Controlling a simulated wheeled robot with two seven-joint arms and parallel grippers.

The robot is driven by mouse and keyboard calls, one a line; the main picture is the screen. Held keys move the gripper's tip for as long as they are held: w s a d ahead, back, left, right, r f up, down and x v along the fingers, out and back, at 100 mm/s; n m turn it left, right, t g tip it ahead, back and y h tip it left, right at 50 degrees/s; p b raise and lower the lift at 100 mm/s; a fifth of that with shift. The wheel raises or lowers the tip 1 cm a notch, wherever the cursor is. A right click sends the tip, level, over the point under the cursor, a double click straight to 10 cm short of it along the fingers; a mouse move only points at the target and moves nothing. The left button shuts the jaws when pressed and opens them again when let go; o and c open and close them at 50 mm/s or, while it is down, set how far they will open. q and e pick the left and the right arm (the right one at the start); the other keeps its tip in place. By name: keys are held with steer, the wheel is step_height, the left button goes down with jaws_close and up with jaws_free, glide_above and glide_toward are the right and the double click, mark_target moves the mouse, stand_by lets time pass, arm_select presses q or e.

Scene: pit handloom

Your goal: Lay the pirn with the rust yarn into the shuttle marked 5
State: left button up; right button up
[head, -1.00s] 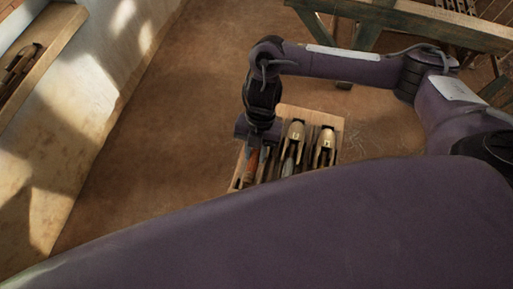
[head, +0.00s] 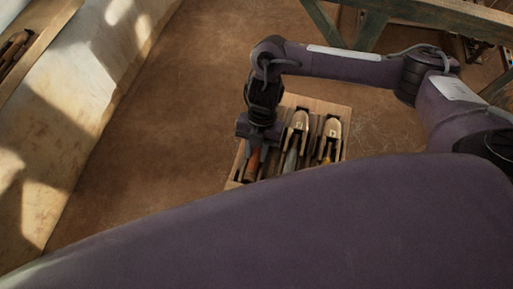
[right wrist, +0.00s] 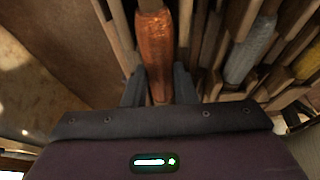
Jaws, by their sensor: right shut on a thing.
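My right gripper (head: 257,143) is over the left part of a wooden tray (head: 322,103) in the head view. It is shut on the pirn with rust yarn (right wrist: 155,45), which also shows below it in the head view (head: 253,164). My left gripper is not in view.
A pirn with grey yarn (right wrist: 248,52) and one with yellow yarn (right wrist: 309,65) lie right of the rust one. A pale wall (head: 70,100) with a ledge stands at the left, a wooden frame (head: 430,12) at the back. The floor left of the tray is clear.

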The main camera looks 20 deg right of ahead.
mark_target(256, 152)
steer(key=o, duration=1.1)
steer(key=shift+c, duration=0.2)
step_height(256, 152, up, 8)
steer(key=p, duration=0.7)
steer(key=shift+r+p, duration=0.1)
steer(key=shift+p, duration=0.25)
